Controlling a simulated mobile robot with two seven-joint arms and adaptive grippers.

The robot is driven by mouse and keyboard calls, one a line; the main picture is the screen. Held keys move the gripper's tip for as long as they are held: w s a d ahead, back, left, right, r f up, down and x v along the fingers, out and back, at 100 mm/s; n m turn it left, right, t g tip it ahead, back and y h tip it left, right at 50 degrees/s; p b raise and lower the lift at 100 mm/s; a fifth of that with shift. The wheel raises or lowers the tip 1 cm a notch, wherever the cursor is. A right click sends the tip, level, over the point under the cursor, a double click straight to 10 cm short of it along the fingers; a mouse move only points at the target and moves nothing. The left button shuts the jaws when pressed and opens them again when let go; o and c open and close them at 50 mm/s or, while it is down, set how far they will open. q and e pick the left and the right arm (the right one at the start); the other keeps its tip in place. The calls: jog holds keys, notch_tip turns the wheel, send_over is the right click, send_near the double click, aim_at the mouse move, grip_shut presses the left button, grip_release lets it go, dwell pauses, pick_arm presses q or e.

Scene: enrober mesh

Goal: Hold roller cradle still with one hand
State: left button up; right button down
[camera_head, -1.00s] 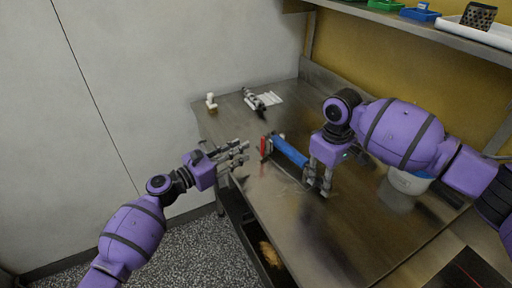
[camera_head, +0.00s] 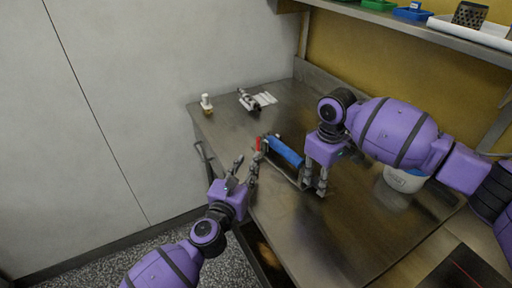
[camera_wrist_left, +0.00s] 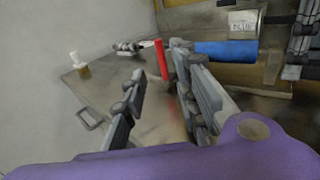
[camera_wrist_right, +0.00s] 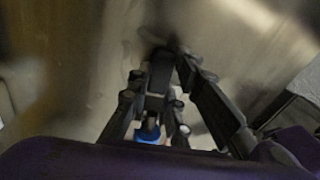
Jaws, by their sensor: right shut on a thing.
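The roller cradle is a low metal frame on the steel table; its blue roller (camera_head: 284,152) lies between the ends, with an upright red part (camera_head: 257,144) at the left end. In the left wrist view I see the blue roller (camera_wrist_left: 226,52) and the red part (camera_wrist_left: 161,60). My right gripper (camera_head: 316,188) points down and is shut on the cradle's right end; its fingers partly hide that end. A bit of blue roller (camera_wrist_right: 150,134) shows below the fingers in the right wrist view. My left gripper (camera_head: 250,165) is open and empty, close to the red end.
A white tub (camera_head: 404,178) stands behind my right arm. A shelf (camera_head: 430,25) with trays runs above. The table's front area is clear.

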aim_at(257, 145)
pick_arm(q)
jog(key=x, duration=0.8)
jog(key=shift+w, duration=0.2)
grip_shut()
